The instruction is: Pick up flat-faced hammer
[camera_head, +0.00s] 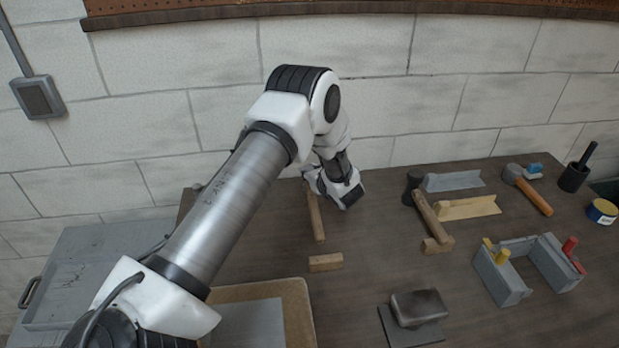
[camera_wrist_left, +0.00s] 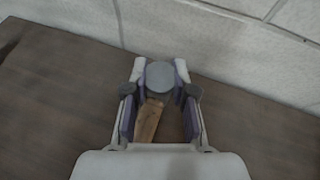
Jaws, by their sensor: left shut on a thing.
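The flat-faced hammer has a wooden handle (camera_head: 316,215) that points toward the front of the bench. In the left wrist view its round grey face (camera_wrist_left: 160,76) sits between the two fingers, with the handle (camera_wrist_left: 149,120) below it. My left gripper (camera_head: 337,187) is shut on this hammer at its head end, near the back wall; it also shows in the left wrist view (camera_wrist_left: 160,95). In the head view my gripper hides the hammer's head. I cannot tell whether the hammer touches the bench. My right gripper is out of view.
A wooden block (camera_head: 326,262) lies in front of the handle. To the right are a dark-headed hammer (camera_head: 430,215), an orange-handled hammer (camera_head: 534,195), angled metal and wooden pieces, and a grey frame (camera_head: 500,279). A dark metal block (camera_head: 419,307) lies at the front. The wall is close behind.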

